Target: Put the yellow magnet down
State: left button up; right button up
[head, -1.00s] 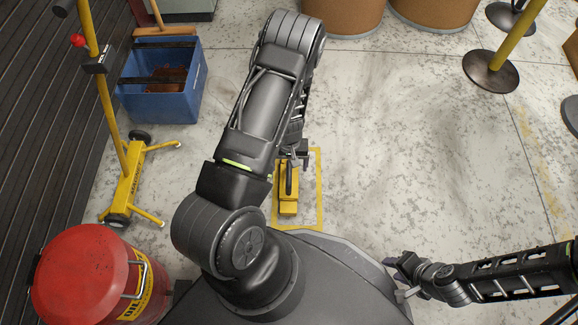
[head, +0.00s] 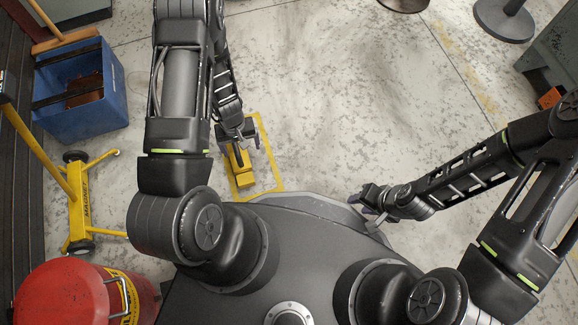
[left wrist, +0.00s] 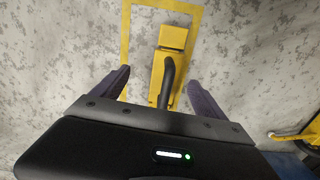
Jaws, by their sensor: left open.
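The yellow magnet (head: 241,170) is a yellow block with a black handle. It rests on the floor inside a yellow painted outline (head: 277,170), below my left gripper (head: 244,147). In the left wrist view the magnet (left wrist: 174,38) lies between the two spread fingers of my left gripper (left wrist: 158,92), and its black handle (left wrist: 167,75) shows between them without finger contact. My left gripper is open. My right gripper (head: 368,199) is at the right beside my base, away from the magnet; its fingers are too small to judge.
A yellow wheeled stand (head: 78,205) is at the left, near a blue bin (head: 85,110) and a red drum (head: 62,292). A dark post base (head: 505,18) and an orange item (head: 549,98) are at upper right. The middle floor is clear.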

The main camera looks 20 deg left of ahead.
pick_arm(q)
jog(key=s+d+r+m+h, duration=0.1)
jog(key=s+d+r+m, duration=0.1)
jog(key=d, duration=0.9)
jog(key=s+d+r+m+t+h, duration=0.1)
jog(key=s+d+r, duration=0.3)
jog(key=d, duration=0.6)
jog(key=shift+s+d+r+m+h, duration=0.35)
jog(key=shift+s+d+m+h, duration=0.05)
jog(key=shift+s+m+h, duration=0.45)
jog(key=shift+c, duration=0.2)
